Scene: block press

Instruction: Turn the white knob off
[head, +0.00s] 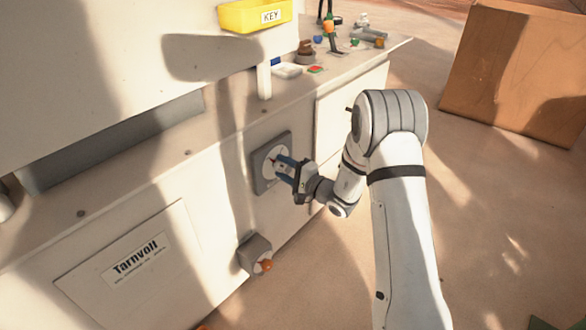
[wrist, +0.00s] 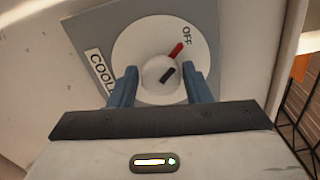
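The white knob (wrist: 157,72) is a small round knob in the middle of a white dial on a grey plate (head: 259,184) on the front of the machine. In the wrist view a red pointer (wrist: 176,50) at the knob points up and right, just left of the word OFF (wrist: 187,36). A dark mark (wrist: 167,75) is on the knob's face. The word COOL (wrist: 100,72) is at the dial's left. My gripper (wrist: 160,82) is open, its two blue fingers on either side of the knob; I cannot tell whether they touch it. In the head view my gripper (head: 283,167) covers part of the dial.
A grey box with an orange knob (head: 266,265) sticks out below the dial. A brown wooden box (head: 515,75) stands on the floor at right. The floor between is clear.

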